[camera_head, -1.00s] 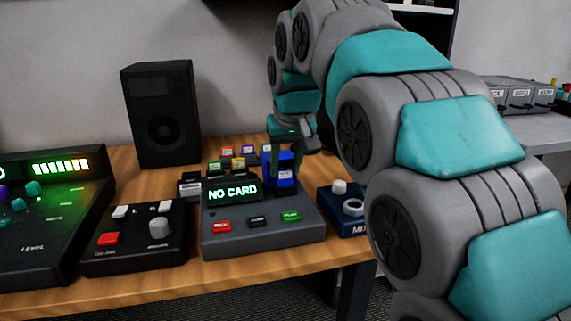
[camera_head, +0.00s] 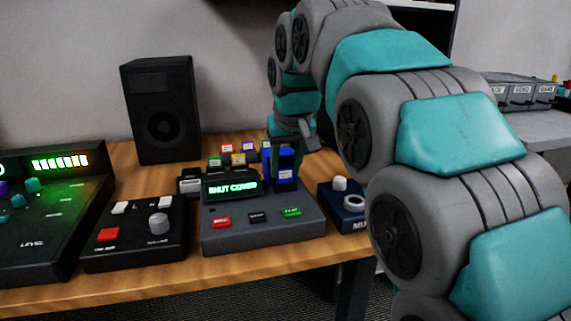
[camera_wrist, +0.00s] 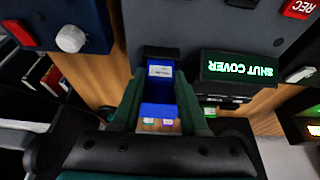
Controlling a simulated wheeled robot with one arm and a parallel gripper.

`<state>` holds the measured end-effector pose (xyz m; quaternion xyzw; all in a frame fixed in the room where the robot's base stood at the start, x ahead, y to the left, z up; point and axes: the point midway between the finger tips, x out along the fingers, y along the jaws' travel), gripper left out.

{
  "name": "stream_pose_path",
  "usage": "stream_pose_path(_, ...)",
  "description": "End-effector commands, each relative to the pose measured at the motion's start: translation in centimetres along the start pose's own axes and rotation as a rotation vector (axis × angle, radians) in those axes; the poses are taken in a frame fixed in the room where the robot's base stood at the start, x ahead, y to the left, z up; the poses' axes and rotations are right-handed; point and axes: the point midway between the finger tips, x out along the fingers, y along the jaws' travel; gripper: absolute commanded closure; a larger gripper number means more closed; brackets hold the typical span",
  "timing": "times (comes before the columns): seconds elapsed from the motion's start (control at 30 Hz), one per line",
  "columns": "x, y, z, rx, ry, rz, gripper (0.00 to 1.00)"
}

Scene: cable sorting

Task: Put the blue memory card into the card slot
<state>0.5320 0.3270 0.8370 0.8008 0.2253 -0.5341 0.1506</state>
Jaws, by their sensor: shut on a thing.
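The blue memory card (camera_head: 284,176) stands upright at the back right of the grey card player, beside its display. My gripper (camera_head: 283,150) is above the player and shut on the card. In the wrist view the blue card (camera_wrist: 160,74) sits between the two green fingers of my gripper (camera_wrist: 158,100), its lower end at the dark slot piece (camera_wrist: 161,52) on the player. The slot opening itself is hidden by the card. The player's display (camera_head: 232,187) reads "SHUT COVER"; it also shows in the wrist view (camera_wrist: 240,68).
Several coloured cards (camera_head: 238,159) stand behind the player. A button box (camera_head: 137,236) is on the left and a blue mixer box (camera_head: 345,208) close on the right. A black speaker (camera_head: 162,110) stands at the back left.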

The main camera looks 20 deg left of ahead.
Motion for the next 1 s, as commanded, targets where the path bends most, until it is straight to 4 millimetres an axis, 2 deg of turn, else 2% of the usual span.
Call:
stream_pose_path(0.2,-0.02,0.01,0.00,0.000,0.000,0.000,1.00)
stream_pose_path(0.23,-0.02,0.01,0.00,0.000,0.000,0.000,0.56)
stream_pose_path(0.53,-0.01,0.01,0.01,0.000,-0.001,0.000,0.22)
stream_pose_path(0.7,-0.01,0.01,0.01,0.000,-0.001,0.000,0.22)
stream_pose_path(0.9,0.00,0.01,0.01,0.000,-0.001,0.000,0.00)
stream_pose_path(1.0,0.00,0.01,0.02,0.000,-0.001,0.000,0.00)
